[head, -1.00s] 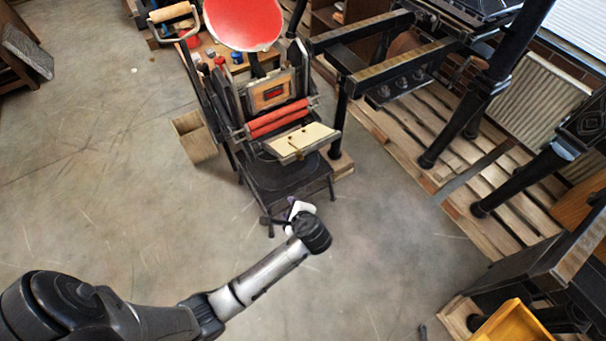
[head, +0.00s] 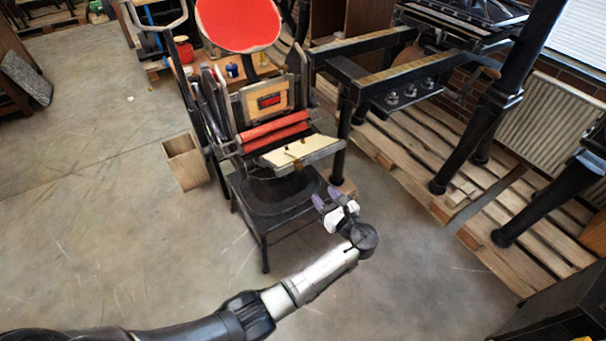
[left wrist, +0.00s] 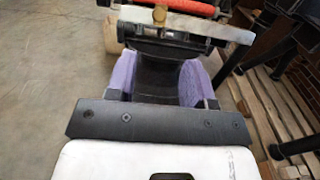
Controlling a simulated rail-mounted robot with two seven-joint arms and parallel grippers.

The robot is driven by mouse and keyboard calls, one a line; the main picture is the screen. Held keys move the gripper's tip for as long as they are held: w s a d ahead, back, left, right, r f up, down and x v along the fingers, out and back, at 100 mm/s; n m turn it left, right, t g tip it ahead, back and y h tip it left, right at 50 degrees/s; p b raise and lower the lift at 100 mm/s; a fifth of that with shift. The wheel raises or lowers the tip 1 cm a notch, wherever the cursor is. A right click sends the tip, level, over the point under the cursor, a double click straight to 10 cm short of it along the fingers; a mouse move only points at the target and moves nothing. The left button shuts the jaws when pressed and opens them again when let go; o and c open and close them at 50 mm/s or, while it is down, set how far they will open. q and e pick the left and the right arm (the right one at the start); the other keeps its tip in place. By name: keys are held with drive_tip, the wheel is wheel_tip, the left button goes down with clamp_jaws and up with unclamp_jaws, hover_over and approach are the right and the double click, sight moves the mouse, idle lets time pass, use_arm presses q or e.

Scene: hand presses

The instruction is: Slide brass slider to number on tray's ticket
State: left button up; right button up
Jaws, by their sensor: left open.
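The cream tray (head: 283,153) sits at the front of the hand press, below the red rollers, with a metal bar along its front edge. A small brass piece (head: 298,164), which looks like the slider, sits at that bar. In the left wrist view the brass knob (left wrist: 159,14) stands at the top, on the pale metal bar (left wrist: 190,29). No ticket number is readable. My left gripper (head: 326,197) is open and empty, in front of and lower than the tray, apart from the slider. Its purple pads (left wrist: 157,78) frame a dark part of the press.
The press (head: 272,190) has a dark stand with legs and a red disc (head: 238,22) on top. A wooden box (head: 184,162) stands left. A larger machine (head: 400,80) on pallets is close on the right. Floor in front is clear.

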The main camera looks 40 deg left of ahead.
sight(301, 168)
use_arm(q)
drive_tip(key=b+x, duration=0.2)
drive_tip(key=x, duration=0.8)
drive_tip(key=shift+f, duration=0.1)
drive_tip(key=shift+b+x, duration=0.45)
drive_tip(key=shift+x, duration=0.55)
use_arm(e)
drive_tip(key=shift+f, duration=1.55)
